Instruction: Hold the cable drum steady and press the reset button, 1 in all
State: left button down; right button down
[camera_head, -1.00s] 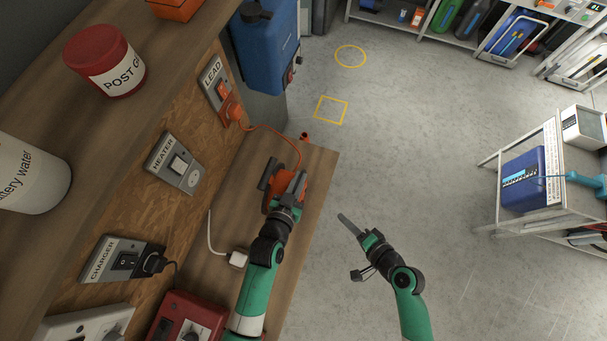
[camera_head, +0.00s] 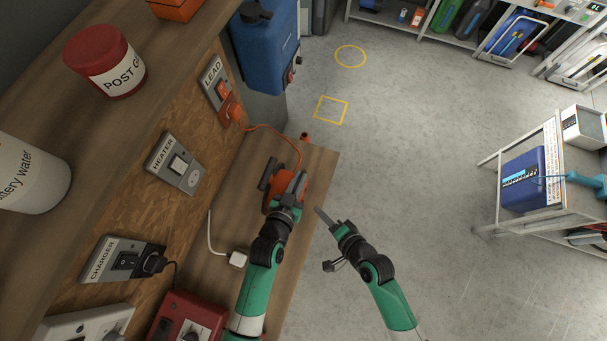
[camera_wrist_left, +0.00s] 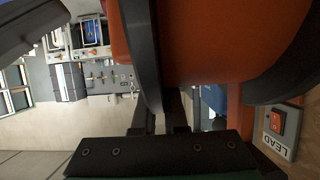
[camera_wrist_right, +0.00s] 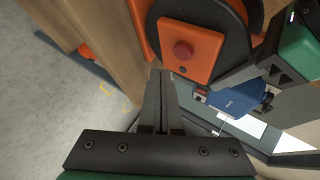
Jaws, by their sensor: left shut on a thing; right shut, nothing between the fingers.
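The orange cable drum (camera_head: 279,182) with dark parts stands on the wooden bench, its orange cord running to the socket marked LEAD. My left gripper (camera_head: 289,206) is shut on the drum; in the left wrist view the fingers (camera_wrist_left: 160,100) meet the orange and black drum (camera_wrist_left: 215,40). The red reset button (camera_wrist_right: 183,50) sits on an orange plate of the drum in the right wrist view. My right gripper (camera_head: 320,212) is shut and empty, to the right of the drum and apart from it. In the right wrist view its fingertips (camera_wrist_right: 161,75) are below the button.
The bench (camera_head: 310,165) has a white plug (camera_head: 238,259) and a red box (camera_head: 187,318). The HEATER switch (camera_head: 178,165) and CHARGER switch (camera_head: 126,261) are on the board at left. A blue canister (camera_head: 266,50) stands behind.

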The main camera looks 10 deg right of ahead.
jog(key=shift+w+a, duration=0.45)
jog(key=shift+a, duration=0.3)
dwell(1.5)
jog(key=shift+w+a, duration=0.2)
jog(key=shift+a, duration=0.15)
jog(key=shift+w+a, duration=0.3)
jog(key=shift+a, duration=0.2)
dwell(0.6)
jog(key=shift+d, duration=0.15)
jog(key=shift+s+d, duration=0.5)
jog(key=shift+d, duration=0.2)
jog(key=s+d, duration=0.1)
jog(key=d, duration=0.2)
jog(key=s+d, duration=0.1)
jog(key=shift+s+d, duration=0.15)
jog(key=shift+s, duration=0.15)
